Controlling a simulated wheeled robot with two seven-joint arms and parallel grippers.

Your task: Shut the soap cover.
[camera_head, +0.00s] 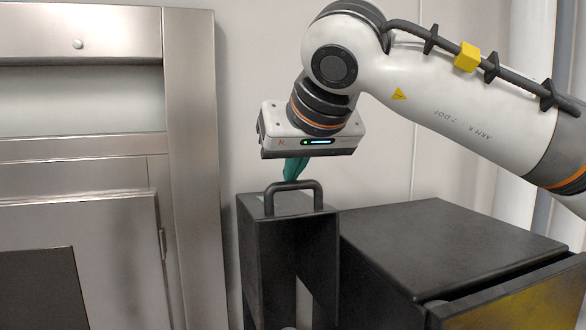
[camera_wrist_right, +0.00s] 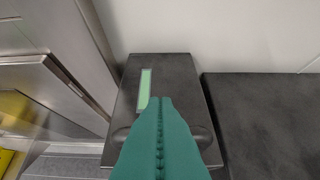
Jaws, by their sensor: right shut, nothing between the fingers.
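The soap unit is a tall narrow black box (camera_head: 262,262). Its flat black top, which I take to be the soap cover (camera_head: 254,206), carries a dark bar handle (camera_head: 293,186) near the front edge. In the right wrist view the cover (camera_wrist_right: 175,75) looks flat and has a pale green strip (camera_wrist_right: 144,88). I cannot tell whether it is fully down. My right gripper (camera_head: 291,177), with teal fingers, is shut and empty just above the cover, behind the handle. In the wrist view its fingers (camera_wrist_right: 160,104) hide part of the handle. Contact with the cover is unclear. My left gripper is not in view.
A wide, lower black cabinet (camera_head: 450,240) stands right of the box, with a yellowish panel (camera_head: 515,312) at its front. A steel frame with a door (camera_head: 110,240) is at the left. A pale wall is close behind the box.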

